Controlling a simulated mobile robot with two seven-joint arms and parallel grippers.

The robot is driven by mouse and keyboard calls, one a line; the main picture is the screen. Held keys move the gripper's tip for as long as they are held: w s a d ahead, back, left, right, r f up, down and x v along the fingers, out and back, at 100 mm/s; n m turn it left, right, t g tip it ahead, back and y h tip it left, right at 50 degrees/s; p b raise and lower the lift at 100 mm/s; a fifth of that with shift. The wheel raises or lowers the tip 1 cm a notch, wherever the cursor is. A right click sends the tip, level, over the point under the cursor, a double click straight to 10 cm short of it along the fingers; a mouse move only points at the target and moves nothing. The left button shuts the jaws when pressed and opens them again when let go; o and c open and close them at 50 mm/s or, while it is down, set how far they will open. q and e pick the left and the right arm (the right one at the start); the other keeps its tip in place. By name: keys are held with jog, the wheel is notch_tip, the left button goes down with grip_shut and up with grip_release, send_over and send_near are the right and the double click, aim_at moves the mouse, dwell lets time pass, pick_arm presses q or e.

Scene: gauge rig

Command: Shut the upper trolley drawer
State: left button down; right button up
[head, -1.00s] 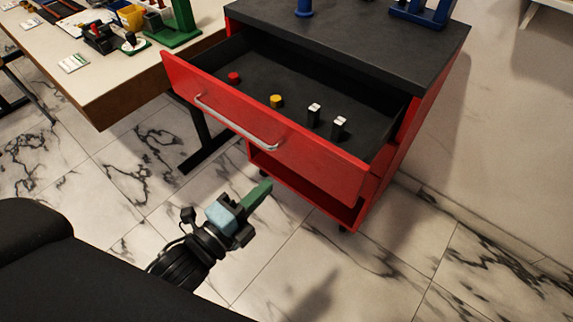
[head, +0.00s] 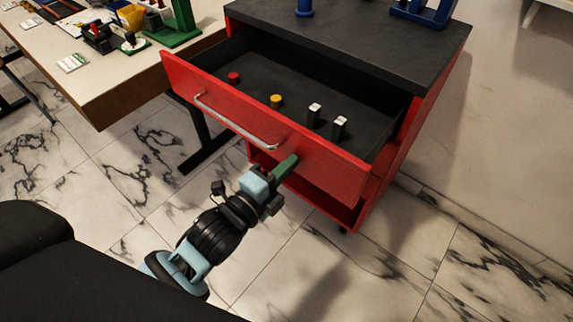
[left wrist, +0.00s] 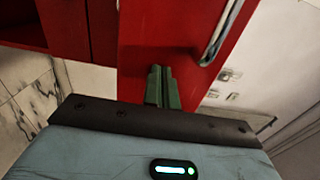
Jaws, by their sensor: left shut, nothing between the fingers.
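The red trolley (head: 415,125) has its upper drawer (head: 330,163) pulled well out. The drawer front carries a silver bar handle (head: 235,125), which also shows in the left wrist view (left wrist: 219,35). My left gripper (head: 285,168) is shut and empty, its green fingers together. Its tips are at the drawer front, below and right of the handle's right end. In the left wrist view the fingers (left wrist: 162,88) point at the red drawer front (left wrist: 165,35); I cannot tell whether they touch it. My right gripper is not in view.
Inside the drawer lie a red piece (head: 234,77), a yellow piece (head: 276,101) and two black-and-white pieces (head: 314,115). Blue items stand on the trolley's dark top (head: 345,35). A cluttered table (head: 110,85) stands at the left. The marble floor in front is clear.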

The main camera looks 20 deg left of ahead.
pick_arm(q)
jog(key=x, duration=1)
jog(key=shift+w+d+r+p, duration=0.1)
jog(key=shift+w+d+p, duration=0.05)
jog(key=shift+w+p, duration=0.15)
jog(key=b, duration=0.3)
send_near(343, 111)
jog(key=w+d+r, duration=0.3)
jog(key=w+r, duration=0.1)
jog(key=shift+w+d+r, duration=0.1)
jog(key=shift+d+r, duration=0.15)
jog(key=shift+d, duration=0.1)
jog(key=shift+w, duration=0.2)
jog(key=shift+r, duration=0.35)
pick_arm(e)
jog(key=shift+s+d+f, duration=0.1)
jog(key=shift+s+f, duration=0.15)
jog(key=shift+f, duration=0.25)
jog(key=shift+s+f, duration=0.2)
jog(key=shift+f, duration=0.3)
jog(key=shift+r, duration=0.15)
